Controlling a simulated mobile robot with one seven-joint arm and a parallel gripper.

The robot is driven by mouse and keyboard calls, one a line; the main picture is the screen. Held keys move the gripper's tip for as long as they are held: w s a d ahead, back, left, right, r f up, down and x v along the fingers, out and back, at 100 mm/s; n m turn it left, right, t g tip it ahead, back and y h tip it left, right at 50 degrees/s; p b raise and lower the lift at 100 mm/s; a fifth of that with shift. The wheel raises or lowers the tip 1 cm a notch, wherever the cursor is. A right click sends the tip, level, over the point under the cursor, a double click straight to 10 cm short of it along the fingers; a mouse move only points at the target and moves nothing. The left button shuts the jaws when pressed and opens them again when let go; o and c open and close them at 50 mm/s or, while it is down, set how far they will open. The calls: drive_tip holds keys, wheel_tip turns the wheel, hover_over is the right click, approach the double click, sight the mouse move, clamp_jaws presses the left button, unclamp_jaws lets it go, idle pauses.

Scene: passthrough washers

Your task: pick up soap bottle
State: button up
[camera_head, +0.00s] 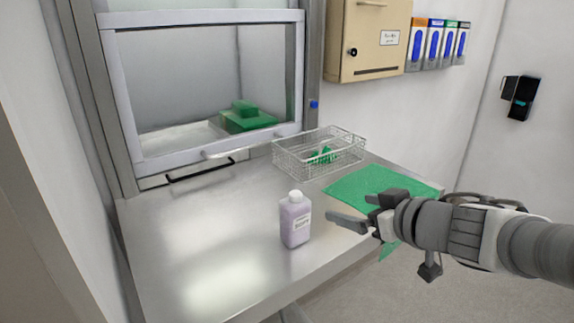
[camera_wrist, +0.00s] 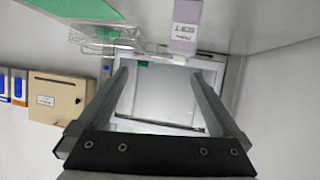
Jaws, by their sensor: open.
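The soap bottle (camera_head: 296,222) is a pale purple bottle with a white cap and a label, standing upright on the steel counter (camera_head: 190,235) near its front edge. It also shows in the wrist view (camera_wrist: 186,28) at the top, right of centre, beyond the fingertips. My gripper (camera_head: 358,210) is to the right of the bottle in the head view, apart from it, with its fingers pointing toward it. In the wrist view the two fingers (camera_wrist: 160,75) are spread wide with nothing between them.
A wire basket (camera_head: 319,152) with green items stands behind the bottle. A green cloth (camera_head: 365,184) lies behind my gripper. A framed pass-through window (camera_head: 200,18) holds a green bundle (camera_head: 247,117). A beige cabinet (camera_head: 367,40) hangs on the wall. The counter left of the bottle is clear.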

drive_tip(key=s+a+g+y+p, duration=0.1)
drive_tip(key=a, duration=0.1)
drive_tip(key=n+b, duration=0.1)
drive_tip(key=b, duration=0.4)
approach(302, 206)
drive_tip(key=shift+y, duration=0.3)
drive_tip(key=x, duration=0.6)
drive_tip(key=shift+w+d+f, duration=0.1)
drive_tip(key=shift+w+f, duration=0.05)
drive_tip(key=shift+f, duration=0.25)
drive_tip(key=shift+b+x, duration=0.95)
drive_tip(key=shift+x, duration=2.25)
drive_tip(key=shift+w+r, duration=0.1)
clamp_jaws()
